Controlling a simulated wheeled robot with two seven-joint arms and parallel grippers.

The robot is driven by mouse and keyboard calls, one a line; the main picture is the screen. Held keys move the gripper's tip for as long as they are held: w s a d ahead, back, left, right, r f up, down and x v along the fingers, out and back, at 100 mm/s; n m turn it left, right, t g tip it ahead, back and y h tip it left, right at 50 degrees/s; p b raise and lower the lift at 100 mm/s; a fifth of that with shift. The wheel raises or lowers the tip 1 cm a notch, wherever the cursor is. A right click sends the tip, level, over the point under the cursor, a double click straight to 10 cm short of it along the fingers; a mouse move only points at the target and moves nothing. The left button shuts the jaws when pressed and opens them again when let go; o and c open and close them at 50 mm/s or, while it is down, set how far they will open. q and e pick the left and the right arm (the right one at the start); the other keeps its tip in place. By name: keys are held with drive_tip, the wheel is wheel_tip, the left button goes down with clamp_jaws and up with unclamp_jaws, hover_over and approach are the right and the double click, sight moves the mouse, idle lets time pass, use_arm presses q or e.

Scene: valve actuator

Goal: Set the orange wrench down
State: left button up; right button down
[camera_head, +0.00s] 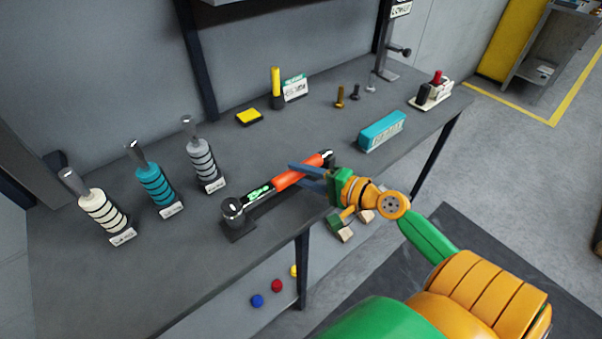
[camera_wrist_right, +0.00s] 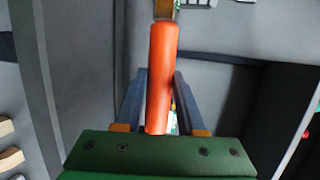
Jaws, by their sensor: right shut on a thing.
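The orange wrench (camera_head: 287,180) is near the front edge of the workbench, beside the middle of the head view. Its orange handle (camera_wrist_right: 162,75) runs up the middle of the right wrist view. My right gripper (camera_head: 294,173) is shut on the handle, with one blue-grey finger on each side. I cannot tell whether the wrench touches the bench top or hangs just above it. The wrench's far end is partly hidden in the wrist view. My left gripper is not in view.
The grey workbench (camera_head: 130,265) holds three ringed posts, the teal one (camera_head: 155,185) in the middle. A round metal-topped piece (camera_head: 232,209) stands at the front edge. A teal box (camera_head: 382,131) is at right, and a yellow block (camera_head: 249,117) behind. Bare bench lies between them.

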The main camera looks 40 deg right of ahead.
drive_tip(key=shift+f+b, duration=0.4)
drive_tip(key=c, duration=0.6)
unclamp_jaws()
drive_tip(key=shift+r, duration=0.1)
drive_tip(key=shift+c, duration=0.2)
drive_tip(key=shift+o, duration=1)
drive_tip(key=shift+s, duration=0.1)
drive_tip(key=b+v, duration=0.2)
drive_tip(key=v, duration=0.4)
drive_tip(key=shift+s+d, duration=0.1)
drive_tip(key=shift+s, duration=0.25)
drive_tip(key=shift+s+r, duration=0.1)
drive_tip(key=shift+s, duration=0.05)
